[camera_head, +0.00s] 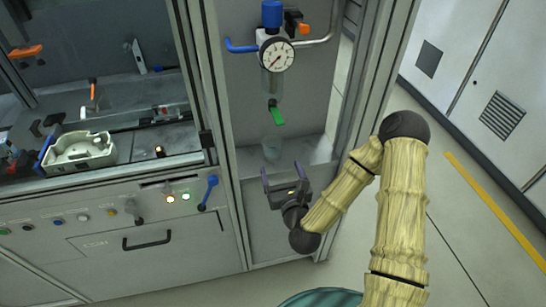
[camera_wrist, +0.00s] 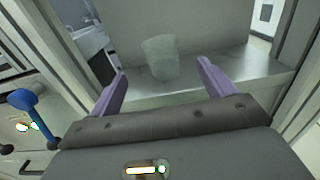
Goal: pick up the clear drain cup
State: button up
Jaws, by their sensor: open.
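The clear drain cup (camera_head: 271,149) stands upright on a grey metal shelf, below the green drain lever of the pressure unit. It also shows in the wrist view (camera_wrist: 161,58), ahead of and between my fingers, and looks empty. My gripper (camera_head: 284,176) is just in front of the shelf and slightly below the cup in the head view. Its two purple fingers are spread wide with nothing between them, and it also shows in the wrist view (camera_wrist: 162,88). The cup is apart from both fingers.
The pressure unit with its gauge (camera_head: 277,55) and green lever (camera_head: 275,113) hangs above the cup. Cabinet posts flank the bay. A blue lever (camera_head: 209,192) sticks out from the panel at left. The shelf (camera_head: 318,150) right of the cup is clear.

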aim_at(270, 140)
jog(key=shift+f+b+x, duration=0.2)
jog(key=shift+b+x, duration=1.25)
jog(key=shift+b, duration=1.8)
jog(key=shift+w+a+r, duration=0.15)
jog(key=shift+w, duration=0.2)
jog(key=x, duration=0.4)
jog(key=shift+w, duration=0.15)
jog(key=shift+w, duration=0.1)
jog(key=shift+x, duration=2.55)
jog(key=shift+f, duration=0.2)
